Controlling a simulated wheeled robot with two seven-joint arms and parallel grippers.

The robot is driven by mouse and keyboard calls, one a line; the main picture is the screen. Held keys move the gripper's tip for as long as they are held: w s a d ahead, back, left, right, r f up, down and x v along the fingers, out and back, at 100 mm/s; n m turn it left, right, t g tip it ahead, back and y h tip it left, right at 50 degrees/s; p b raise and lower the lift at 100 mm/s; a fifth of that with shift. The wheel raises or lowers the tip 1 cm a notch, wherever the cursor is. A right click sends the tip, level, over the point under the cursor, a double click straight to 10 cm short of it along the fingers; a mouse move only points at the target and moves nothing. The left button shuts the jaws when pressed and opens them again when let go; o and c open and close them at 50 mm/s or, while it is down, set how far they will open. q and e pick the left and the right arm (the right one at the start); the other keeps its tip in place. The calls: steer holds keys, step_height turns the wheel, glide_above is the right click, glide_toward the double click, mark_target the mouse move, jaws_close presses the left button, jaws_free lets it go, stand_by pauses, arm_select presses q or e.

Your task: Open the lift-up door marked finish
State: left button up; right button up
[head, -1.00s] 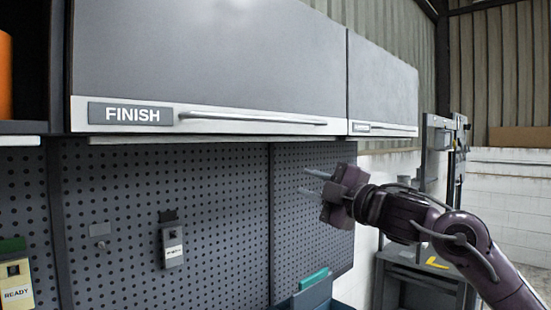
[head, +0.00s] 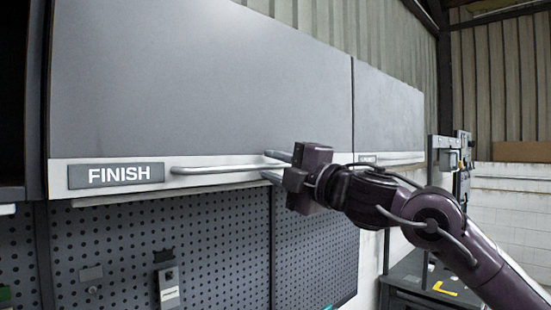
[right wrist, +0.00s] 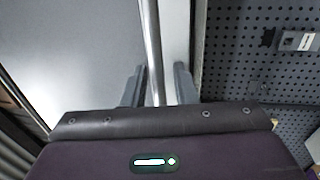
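The grey lift-up door marked FINISH (head: 200,85) is down, with its label (head: 115,174) at the lower left. Its horizontal bar handle (head: 215,170) runs along the pale lower strip. My right gripper (head: 272,166) is at the right part of this handle, with one finger above the bar and one below. In the right wrist view the handle (right wrist: 151,45) passes between the two spread fingers (right wrist: 157,85), with gaps on both sides. My left gripper is not in view.
A second lift-up door (head: 388,110) with its own handle adjoins on the right. A perforated panel (head: 225,240) lies below the doors, with a small device (head: 167,285) hung on it. A dark cabinet (head: 410,285) stands at the lower right.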

steer(key=shift+s, duration=0.1)
steer(key=c, duration=0.6)
jaws_close()
steer(key=shift+d, duration=0.1)
